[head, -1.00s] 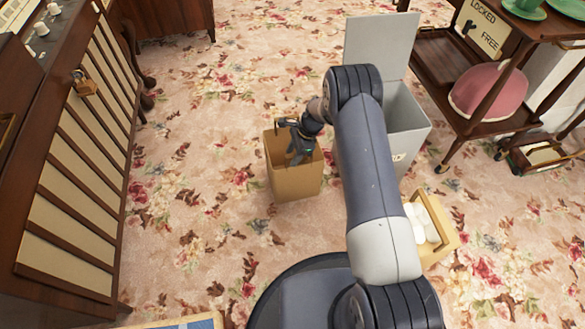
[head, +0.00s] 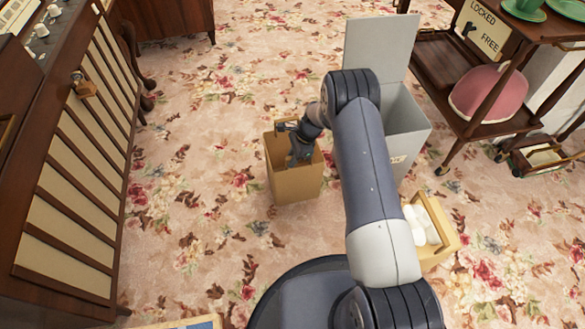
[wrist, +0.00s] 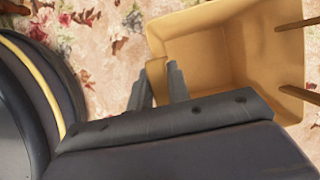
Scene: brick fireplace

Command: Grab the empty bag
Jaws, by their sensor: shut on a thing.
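The empty bag (head: 296,186) is a tan, open-topped bag standing upright on the carpet in the head view, left of my arm. In the wrist view the bag (wrist: 225,50) shows its bare inside, with nothing in it. My gripper (head: 296,158) is at the bag's top opening. In the wrist view my gripper (wrist: 158,85) has its two fingers on either side of the bag's near rim, shut on that wall. The finger tips are partly hidden by the bag in the head view.
A grey bin (head: 404,125) with its lid up stands right of the bag, partly behind my arm. A wooden crate (head: 441,243) with white items is at lower right. A slatted cabinet (head: 75,170) stands left, a trolley (head: 440,75) right. Carpet left of the bag is clear.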

